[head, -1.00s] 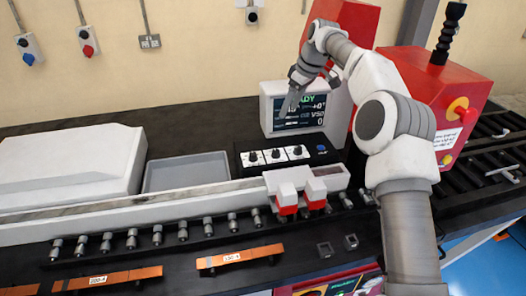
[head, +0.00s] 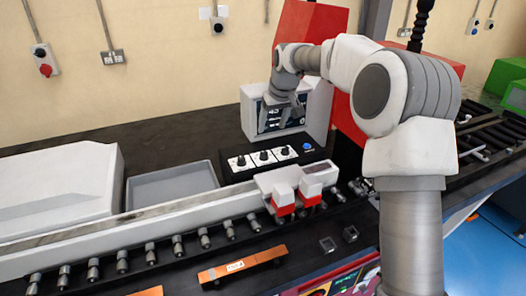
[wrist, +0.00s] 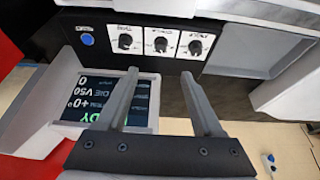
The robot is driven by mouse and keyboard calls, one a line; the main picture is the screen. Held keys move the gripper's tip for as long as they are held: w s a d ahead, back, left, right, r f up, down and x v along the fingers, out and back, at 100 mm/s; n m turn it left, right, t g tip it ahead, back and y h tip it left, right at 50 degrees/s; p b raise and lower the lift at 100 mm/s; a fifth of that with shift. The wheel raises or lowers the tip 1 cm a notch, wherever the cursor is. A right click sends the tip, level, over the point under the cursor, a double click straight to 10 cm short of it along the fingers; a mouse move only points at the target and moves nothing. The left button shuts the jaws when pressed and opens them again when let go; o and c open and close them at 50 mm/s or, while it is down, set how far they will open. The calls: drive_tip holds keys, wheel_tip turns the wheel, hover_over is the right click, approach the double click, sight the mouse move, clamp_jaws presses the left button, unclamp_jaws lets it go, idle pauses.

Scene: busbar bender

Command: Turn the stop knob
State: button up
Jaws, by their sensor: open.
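A black control panel (head: 272,158) carries three dark knobs on white label plates and a blue button at its right end. The knobs are the left knob (head: 240,161), middle knob (head: 263,156) and right knob (head: 285,151). The labels are too small to read, so I cannot tell which is the stop knob. In the wrist view the panel appears turned round, with the right knob (wrist: 125,41), middle knob (wrist: 160,44) and left knob (wrist: 195,47). My gripper (wrist: 163,81) is open and empty, apart from the knobs. In the head view it (head: 286,110) hangs before the screen.
A grey-framed display screen (head: 250,115) stands behind the panel, beside a red housing (head: 305,45). A white rail with red-and-white blocks (head: 283,200) runs in front. A grey tray (head: 172,186) lies left. Orange bars (head: 241,266) lie nearer. Dark bench behind the tray is clear.

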sight(264, 153)
drive_tip(key=p+x, duration=0.2)
drive_tip(key=x, duration=1.2)
drive_tip(key=shift+f, duration=0.2)
clamp_jaws()
